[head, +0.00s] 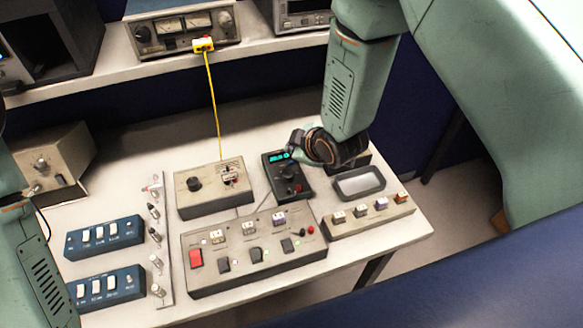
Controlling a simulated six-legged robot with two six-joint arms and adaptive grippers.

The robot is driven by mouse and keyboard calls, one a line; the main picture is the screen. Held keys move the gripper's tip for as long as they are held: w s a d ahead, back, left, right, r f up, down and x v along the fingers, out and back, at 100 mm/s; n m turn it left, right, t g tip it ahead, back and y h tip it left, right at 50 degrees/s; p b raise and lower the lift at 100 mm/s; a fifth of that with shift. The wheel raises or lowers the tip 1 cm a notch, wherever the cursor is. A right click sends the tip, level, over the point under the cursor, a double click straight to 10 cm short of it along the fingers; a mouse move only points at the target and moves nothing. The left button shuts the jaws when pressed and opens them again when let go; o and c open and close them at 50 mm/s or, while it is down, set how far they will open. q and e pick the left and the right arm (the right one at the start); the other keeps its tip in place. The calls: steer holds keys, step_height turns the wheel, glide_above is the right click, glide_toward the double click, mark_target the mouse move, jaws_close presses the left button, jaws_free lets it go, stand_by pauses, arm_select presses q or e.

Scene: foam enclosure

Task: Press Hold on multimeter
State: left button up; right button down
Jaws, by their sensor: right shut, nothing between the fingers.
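The multimeter (283,191) is a dark handheld unit lying on the white bench, with a lit teal display near its top and a dial below. My right arm comes down from the top right, and its gripper (294,148) is shut and empty. In the picture its fingertips are at the multimeter's upper right, close to the display. I cannot tell whether they touch it. The Hold button is too small to make out. My left arm shows at the left edge, but its gripper is out of view.
A beige box with a black knob (195,184) stands left of the multimeter. A grey switch panel (210,283) lies in front. A dark-rimmed tray (341,194) and a button strip (345,228) are to the right. A yellow cable (213,100) hangs from the shelf behind.

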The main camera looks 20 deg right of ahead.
mark_target(291, 162)
step_height(291, 162, down, 2)
steer(key=shift+w+a+f+b, duration=0.1)
steer(key=shift+w+b, duration=0.05)
steer(key=shift+b, duration=0.3)
steer(key=shift+s+r, duration=0.25)
steer(key=shift+s, duration=0.05)
arm_select(q)
steer(key=shift+w+a+f, duration=0.1)
steer(key=shift+f, duration=0.75)
arm_select(e)
steer(key=shift+w+f, duration=0.15)
steer(key=shift+w, duration=0.1)
arm_select(q)
steer(key=shift+s, duration=0.2)
arm_select(e)
steer(key=shift+s, duration=0.25)
arm_select(q)
steer(key=shift+w, duration=0.2)
arm_select(e)
steer(key=shift+w, duration=0.25)
arm_select(q)
steer(key=shift+s, duration=0.15)
arm_select(e)
steer(key=shift+s, duration=0.2)
steer(key=shift+s+f, duration=0.1)
steer(key=shift+f, duration=0.2)
arm_select(q)
steer(key=shift+f, duration=0.25)
